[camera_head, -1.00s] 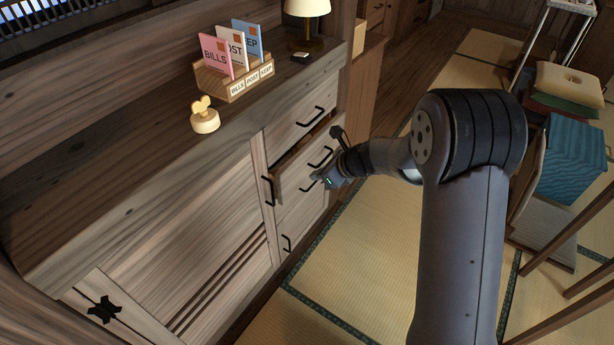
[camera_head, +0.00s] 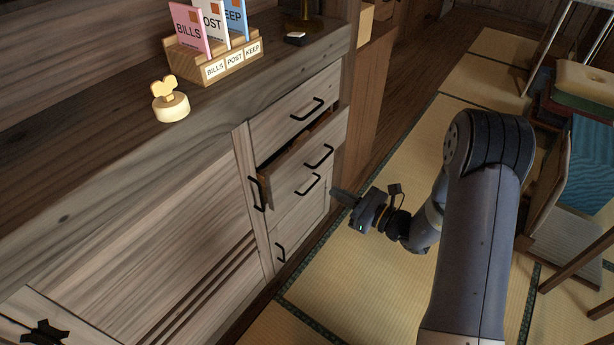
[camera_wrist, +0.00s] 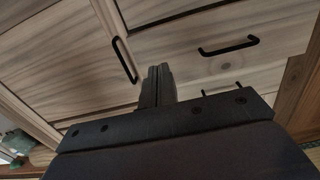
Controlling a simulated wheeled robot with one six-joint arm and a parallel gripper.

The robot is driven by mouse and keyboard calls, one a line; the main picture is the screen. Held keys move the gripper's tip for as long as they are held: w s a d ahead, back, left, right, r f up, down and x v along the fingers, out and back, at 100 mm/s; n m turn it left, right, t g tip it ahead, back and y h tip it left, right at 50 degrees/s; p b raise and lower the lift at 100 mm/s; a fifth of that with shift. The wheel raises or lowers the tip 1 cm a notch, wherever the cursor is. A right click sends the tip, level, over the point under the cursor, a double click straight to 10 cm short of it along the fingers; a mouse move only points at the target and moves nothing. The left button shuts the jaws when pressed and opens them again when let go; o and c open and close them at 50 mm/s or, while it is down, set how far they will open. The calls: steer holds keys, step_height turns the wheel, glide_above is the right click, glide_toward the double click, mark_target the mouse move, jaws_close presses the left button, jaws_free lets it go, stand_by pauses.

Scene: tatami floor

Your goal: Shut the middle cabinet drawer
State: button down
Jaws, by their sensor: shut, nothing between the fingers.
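The cabinet's middle drawer (camera_head: 290,177) stands partly open below the top drawer (camera_head: 297,108). A dark gap shows above its front, and its black bar handle (camera_head: 320,157) faces out. The front and handle (camera_wrist: 228,47) also show in the wrist view, with the dark opening at the top. My gripper (camera_head: 335,194) is shut and empty, to the right of the drawers and apart from them in the head view. In the wrist view its fingers (camera_wrist: 158,86) are together and point toward the cabinet front. My gripper body hides the lower part of that view.
Another black handle (camera_head: 308,185) sits just below the middle drawer's handle. A vertical door handle (camera_head: 258,194) is at left. Tatami floor (camera_head: 350,275) is clear beside the cabinet; a chair (camera_head: 555,190) stands at right.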

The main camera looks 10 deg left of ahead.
mark_target(287, 165)
steer(key=b+x, duration=0.1)
steer(key=x, duration=1.3)
steer(key=shift+s, duration=0.1)
steer(key=b+x, duration=0.2)
steer(key=x, duration=0.2)
steer(key=shift+a+b, duration=0.25)
steer(key=shift+b, duration=0.15)
steer(key=shift+a+r, duration=0.15)
steer(key=shift+r, duration=0.15)
